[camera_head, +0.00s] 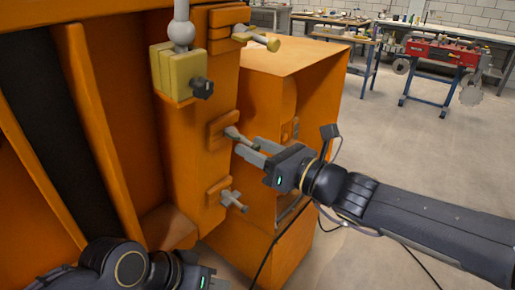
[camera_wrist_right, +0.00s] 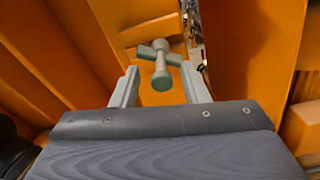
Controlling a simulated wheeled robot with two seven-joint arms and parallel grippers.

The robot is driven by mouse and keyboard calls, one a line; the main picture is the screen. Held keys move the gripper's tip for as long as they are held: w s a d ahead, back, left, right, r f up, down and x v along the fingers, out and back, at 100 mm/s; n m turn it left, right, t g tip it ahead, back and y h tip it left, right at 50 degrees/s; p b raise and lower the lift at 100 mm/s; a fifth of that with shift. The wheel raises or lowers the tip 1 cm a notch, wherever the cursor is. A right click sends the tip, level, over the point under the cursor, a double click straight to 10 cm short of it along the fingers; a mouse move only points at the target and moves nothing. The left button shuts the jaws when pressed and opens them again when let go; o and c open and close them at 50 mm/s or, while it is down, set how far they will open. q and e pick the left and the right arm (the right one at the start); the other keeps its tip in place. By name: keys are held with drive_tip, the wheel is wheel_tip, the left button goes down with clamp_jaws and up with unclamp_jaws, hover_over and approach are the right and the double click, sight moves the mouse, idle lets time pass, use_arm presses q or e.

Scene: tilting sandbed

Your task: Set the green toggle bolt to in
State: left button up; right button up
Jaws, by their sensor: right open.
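A grey-green toggle bolt (camera_head: 233,133) sticks out of the middle orange block on the machine's post. In the right wrist view its T-shaped body (camera_wrist_right: 160,66) has a crossbar and a rounded end pointing at the camera. My right gripper (camera_head: 247,147) is at this bolt, its fingers apart. In the right wrist view the open fingers (camera_wrist_right: 160,87) stand on either side of the bolt's end, with gaps visible. The head view does not clearly show contact. My left gripper (camera_head: 204,281) is at the bottom edge, its fingers cut off.
A yellow-tipped bolt (camera_head: 258,39) sits above and a grey bolt (camera_head: 232,201) below on the same post. A yellow clamp block with a black knob (camera_head: 201,88) is at the upper left. An orange housing (camera_head: 300,68) stands close behind my right gripper. Open floor lies right.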

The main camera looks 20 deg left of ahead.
drive_tip(key=v, duration=0.7)
drive_tip(key=shift+d, duration=0.4)
drive_tip(key=shift+s+d, duration=0.1)
drive_tip(key=s+d+f+n+h, duration=0.4)
drive_tip(key=d+n, duration=0.3)
drive_tip(key=d, duration=0.3)
drive_tip(key=s+d+f+n+h+p, duration=0.1)
drive_tip(key=s+d+f+n+h, duration=0.4)
drive_tip(key=d, duration=0.6)
drive_tip(key=s+d+f+n+h+p, duration=0.1)
drive_tip(key=s+d+f+n+h, duration=0.4)
drive_tip(key=s+d+f+n, duration=0.2)
drive_tip(key=s+d+n, duration=0.1)
drive_tip(key=d+n, duration=0.1)
drive_tip(key=d, duration=0.1)
drive_tip(key=shift+s+d+n, duration=0.15)
drive_tip(key=shift+d+n, duration=0.15)
drive_tip(key=shift+n, duration=0.1)
